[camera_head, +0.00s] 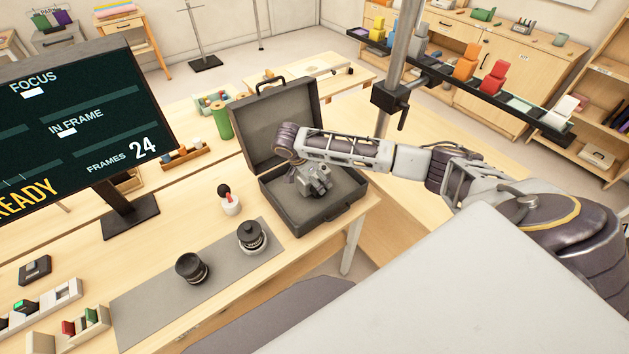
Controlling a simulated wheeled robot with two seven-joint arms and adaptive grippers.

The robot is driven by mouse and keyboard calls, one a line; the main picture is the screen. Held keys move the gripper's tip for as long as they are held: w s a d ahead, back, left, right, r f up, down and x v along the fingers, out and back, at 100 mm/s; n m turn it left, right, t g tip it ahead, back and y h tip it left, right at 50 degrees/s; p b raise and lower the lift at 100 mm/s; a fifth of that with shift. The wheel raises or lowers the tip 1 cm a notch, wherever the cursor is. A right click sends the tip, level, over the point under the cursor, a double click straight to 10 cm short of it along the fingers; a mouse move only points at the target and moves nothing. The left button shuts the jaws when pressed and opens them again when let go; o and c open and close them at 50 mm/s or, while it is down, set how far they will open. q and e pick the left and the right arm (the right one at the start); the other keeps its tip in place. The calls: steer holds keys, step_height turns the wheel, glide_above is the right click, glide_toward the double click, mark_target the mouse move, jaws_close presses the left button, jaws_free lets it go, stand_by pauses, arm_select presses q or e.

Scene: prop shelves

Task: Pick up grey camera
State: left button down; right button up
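An open dark grey case (284,212) stands on the wooden table, its lid raised at the back. My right arm comes in from the right, and its wrist bends down over the case. My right gripper (314,182) is low in the case, near the middle of its tray. A grey shape shows at the gripper, but I cannot separate a grey camera from the fingers. Whether the fingers are open or shut on something is not clear. My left gripper is not in view.
Two black lenses (192,269) (252,237) stand on a grey mat (145,298) left of the case. A monitor (80,130) stands at left. A dark pole clamp (396,97) stands behind my arm.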

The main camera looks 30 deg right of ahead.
steer(key=shift+x, duration=1.4)
steer(key=c, duration=1.4)
steer(key=shift+r, duration=0.1)
steer(key=shift+r+b, duration=0.4)
steer(key=shift+r, duration=4.55)
steer(key=shift+a, duration=0.15)
